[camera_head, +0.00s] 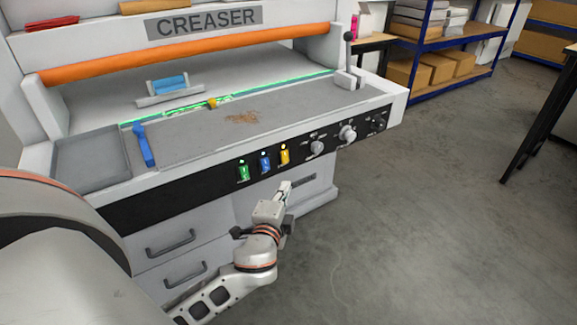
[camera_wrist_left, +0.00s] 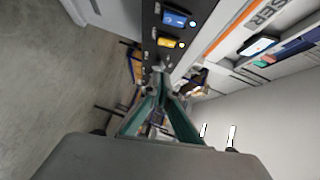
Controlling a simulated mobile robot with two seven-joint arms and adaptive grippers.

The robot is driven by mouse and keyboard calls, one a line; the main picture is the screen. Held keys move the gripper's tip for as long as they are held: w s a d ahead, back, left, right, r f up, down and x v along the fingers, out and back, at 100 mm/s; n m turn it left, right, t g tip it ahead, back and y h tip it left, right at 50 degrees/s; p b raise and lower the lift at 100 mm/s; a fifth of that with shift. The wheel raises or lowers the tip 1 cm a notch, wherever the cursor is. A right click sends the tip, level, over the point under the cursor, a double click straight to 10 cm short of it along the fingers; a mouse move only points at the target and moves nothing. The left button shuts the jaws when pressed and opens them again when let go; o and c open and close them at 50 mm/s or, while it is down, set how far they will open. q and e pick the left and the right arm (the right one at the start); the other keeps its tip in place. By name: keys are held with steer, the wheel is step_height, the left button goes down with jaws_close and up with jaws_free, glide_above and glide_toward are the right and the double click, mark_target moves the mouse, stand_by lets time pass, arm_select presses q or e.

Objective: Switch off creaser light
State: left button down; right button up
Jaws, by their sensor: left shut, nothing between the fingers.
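The creaser (camera_head: 208,20) is a white machine with its name on a sign and a black control strip along its front. The strip carries a green switch (camera_head: 243,172), a blue switch (camera_head: 265,164) and a yellow switch (camera_head: 285,155), each with a small bright dot above it. In the left wrist view the blue switch (camera_wrist_left: 175,19) and yellow switch (camera_wrist_left: 166,43) show beyond the fingers. A glowing green line runs across the bed. My left gripper (camera_head: 286,187) is shut and empty, just below the yellow switch in the head view; in the wrist view its fingertips (camera_wrist_left: 159,70) meet. Switch labels are too small to read.
Grey knobs (camera_head: 347,133) sit right of the switches, and a lever (camera_head: 349,62) stands above the strip's right end. Drawers with a handle (camera_head: 170,243) are below. A blue shelf rack (camera_head: 420,52) stands behind on the right. The floor at right is open.

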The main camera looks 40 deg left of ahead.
arm_select(q)
glide_toward(288, 159)
steer(key=w+d, duration=0.2)
steer(key=w, duration=0.1)
steer(key=shift+w+a+f+b, duration=0.2)
steer(key=shift+w+a, duration=0.2)
steer(key=shift+a, duration=0.25)
steer(key=shift+w+a+f+b, duration=0.15)
steer(key=shift+w+a+b, duration=0.2)
steer(key=shift+a, duration=0.35)
steer(key=shift+w+a+f+b, duration=0.1)
steer(key=shift+w+a+f, duration=0.05)
steer(key=shift+w+a, duration=0.4)
steer(key=shift+s+a, duration=0.1)
